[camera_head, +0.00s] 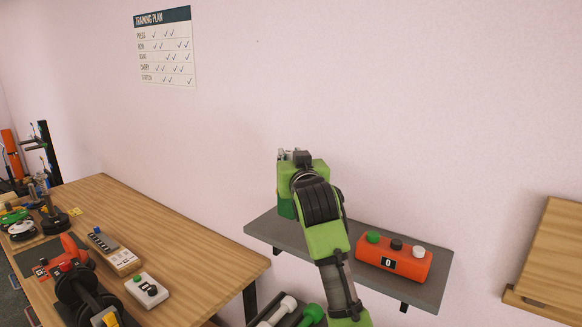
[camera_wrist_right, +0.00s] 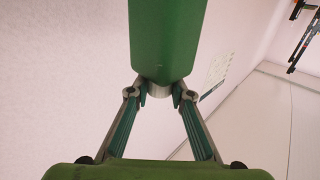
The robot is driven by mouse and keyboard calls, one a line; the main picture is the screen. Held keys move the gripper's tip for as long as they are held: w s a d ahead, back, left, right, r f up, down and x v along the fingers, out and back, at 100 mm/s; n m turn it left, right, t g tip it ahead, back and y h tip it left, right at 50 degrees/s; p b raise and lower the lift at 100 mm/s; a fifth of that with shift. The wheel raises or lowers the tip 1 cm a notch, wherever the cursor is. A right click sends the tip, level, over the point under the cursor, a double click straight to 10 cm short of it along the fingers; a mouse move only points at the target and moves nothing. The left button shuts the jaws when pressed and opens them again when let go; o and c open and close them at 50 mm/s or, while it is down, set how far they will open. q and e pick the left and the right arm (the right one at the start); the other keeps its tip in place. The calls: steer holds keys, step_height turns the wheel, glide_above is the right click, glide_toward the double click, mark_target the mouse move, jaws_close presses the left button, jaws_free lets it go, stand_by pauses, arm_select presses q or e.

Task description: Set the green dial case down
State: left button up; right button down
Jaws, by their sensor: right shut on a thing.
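The green dial case (camera_head: 286,208) shows in the head view as a dark green patch, mostly hidden behind my right wrist. It is at the left end of the grey wall shelf (camera_head: 403,284); I cannot tell whether it touches the shelf. In the right wrist view the case (camera_wrist_right: 168,38) is a large green block beyond the fingers. My right gripper (camera_wrist_right: 158,93) is shut on it, with the fingertips at a silver round part at its near end. In the head view the fingertips are hidden by my arm.
An orange box (camera_head: 393,260) with three coloured buttons stands on the shelf's right part. A wooden workbench (camera_head: 187,277) at left carries several devices, including a white switch box (camera_head: 147,291). Dumbbells (camera_head: 312,314) lie below the shelf. A wooden panel (camera_head: 552,255) is at right.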

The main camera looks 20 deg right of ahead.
steer(key=shift+w+d+f, duration=0.15)
steer(key=shift+w+f, duration=0.3)
step_height(320, 180, down, 3)
steer(key=shift+f+p, duration=0.1)
steer(key=shift+p, duration=0.9)
steer(key=shift+w+f, duration=0.1)
steer(key=c, duration=1.8)
jaws_free()
steer(key=shift+f, duration=0.1)
